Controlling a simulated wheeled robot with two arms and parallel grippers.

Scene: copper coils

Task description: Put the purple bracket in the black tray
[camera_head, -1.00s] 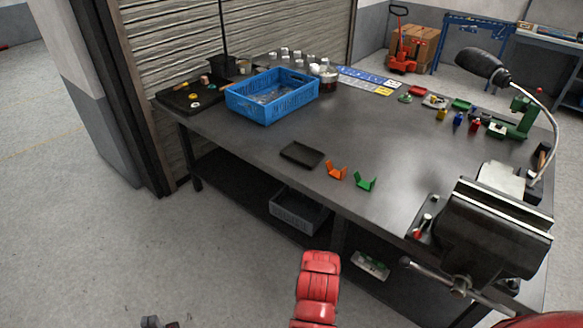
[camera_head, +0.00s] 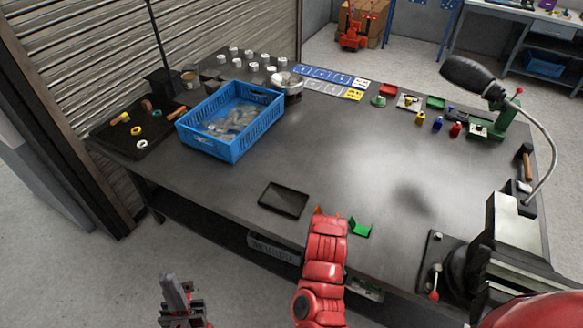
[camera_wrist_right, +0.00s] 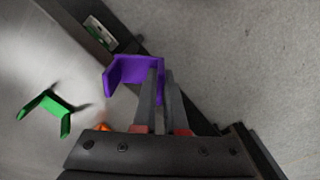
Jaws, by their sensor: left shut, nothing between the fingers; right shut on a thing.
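The purple bracket (camera_wrist_right: 133,72) is between the fingertips of my right gripper (camera_wrist_right: 162,82), which is shut on it, in the right wrist view. In the head view my red right arm hides this gripper and the bracket. The black tray (camera_head: 283,199) lies flat and empty near the table's front edge, left of that arm. My left gripper (camera_head: 178,292) is shut and empty, low in the head view, in front of the table.
A green bracket (camera_head: 361,227) stands right of my arm; an orange one (camera_head: 318,211) is mostly hidden behind it. A blue crate (camera_head: 231,121) stands behind the black tray. A vise (camera_head: 490,262) is at the right. The table's middle is clear.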

